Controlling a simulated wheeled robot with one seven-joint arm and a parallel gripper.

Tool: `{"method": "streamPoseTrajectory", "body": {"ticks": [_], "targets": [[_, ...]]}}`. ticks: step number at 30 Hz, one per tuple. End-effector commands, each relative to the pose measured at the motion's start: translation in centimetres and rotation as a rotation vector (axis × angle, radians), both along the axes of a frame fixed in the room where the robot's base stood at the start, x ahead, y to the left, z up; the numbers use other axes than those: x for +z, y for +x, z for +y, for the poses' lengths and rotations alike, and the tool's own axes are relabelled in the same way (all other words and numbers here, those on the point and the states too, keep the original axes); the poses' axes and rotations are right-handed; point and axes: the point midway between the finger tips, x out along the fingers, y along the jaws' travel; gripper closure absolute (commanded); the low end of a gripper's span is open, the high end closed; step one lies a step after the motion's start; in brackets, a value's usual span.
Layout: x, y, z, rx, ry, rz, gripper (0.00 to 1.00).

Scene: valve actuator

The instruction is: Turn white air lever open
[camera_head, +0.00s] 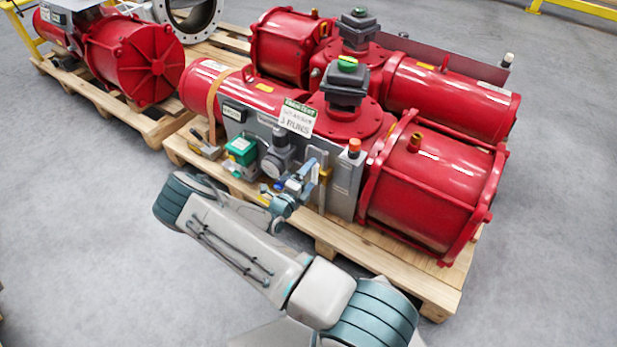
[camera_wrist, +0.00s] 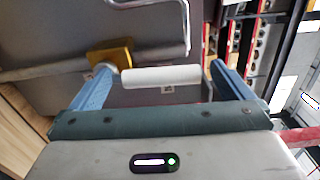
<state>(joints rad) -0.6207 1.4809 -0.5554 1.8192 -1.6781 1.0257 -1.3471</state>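The white air lever (camera_wrist: 160,77) lies crosswise in the wrist view, its left end at a brass valve body (camera_wrist: 112,54) on a grey pipe. My gripper (camera_wrist: 159,68) is open, with one blue finger at each end of the lever. The left finger overlaps the brass body in the picture; the right fingertip appears just beyond the lever's free end. I cannot tell whether either finger touches. In the head view my gripper (camera_head: 308,180) is at the grey control panel (camera_head: 346,185) on the red actuator. The lever is not clear there.
The red actuator (camera_head: 430,190) stands on a wooden pallet (camera_head: 330,235). A bent metal tube (camera_wrist: 184,30) runs close above the lever. Open floor lies left and front.

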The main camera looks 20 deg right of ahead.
Motion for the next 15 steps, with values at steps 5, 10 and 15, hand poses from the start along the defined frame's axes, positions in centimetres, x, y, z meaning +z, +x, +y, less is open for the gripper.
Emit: {"method": "streamPoseTrajectory", "body": {"ticks": [5, 10, 15], "targets": [[0.0, -0.1, 0.0, -0.001, -0.001, -0.001, 0.0], [0.1, -0.9, 1.5, 0.003, 0.001, 0.0, 0.0], [0.2, -2.8, 4.7, 0.006, 0.0, 0.001, 0.0]]}}
